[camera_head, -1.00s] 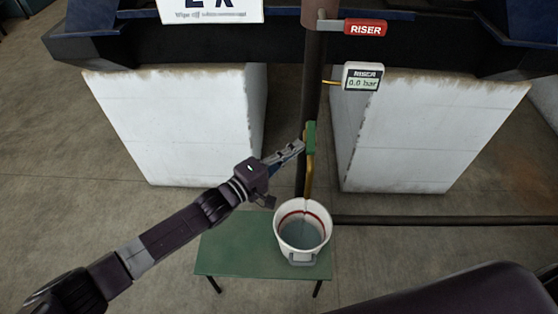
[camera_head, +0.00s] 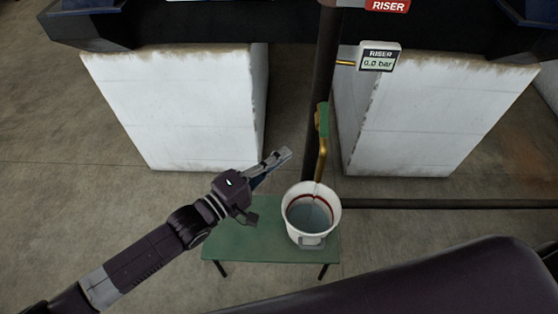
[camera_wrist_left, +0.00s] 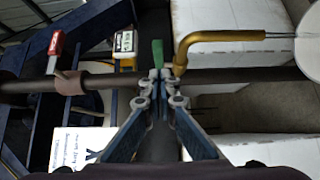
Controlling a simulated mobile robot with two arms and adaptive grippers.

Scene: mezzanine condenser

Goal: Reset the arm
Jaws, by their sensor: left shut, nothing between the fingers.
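My left gripper (camera_head: 287,154) is shut and empty. In the head view it stands left of the green valve handle (camera_head: 322,119), with a clear gap between them. The handle is upright, along the dark riser pipe, above a brass spout (camera_head: 321,163). In the left wrist view the closed fingertips (camera_wrist_left: 166,75) appear just below the green handle (camera_wrist_left: 157,53), and the brass spout (camera_wrist_left: 225,36) reaches right. A white bucket (camera_head: 291,222) with liquid in it stands below the spout. My right gripper is not in view.
The bucket stands on a low green table (camera_head: 230,235). A gauge (camera_head: 378,57) reading 0.0 bar sits beside the dark riser pipe (camera_head: 322,75). White concrete blocks (camera_head: 185,110) stand on both sides. A horizontal pipe (camera_head: 430,203) runs right. The floor at the left is open.

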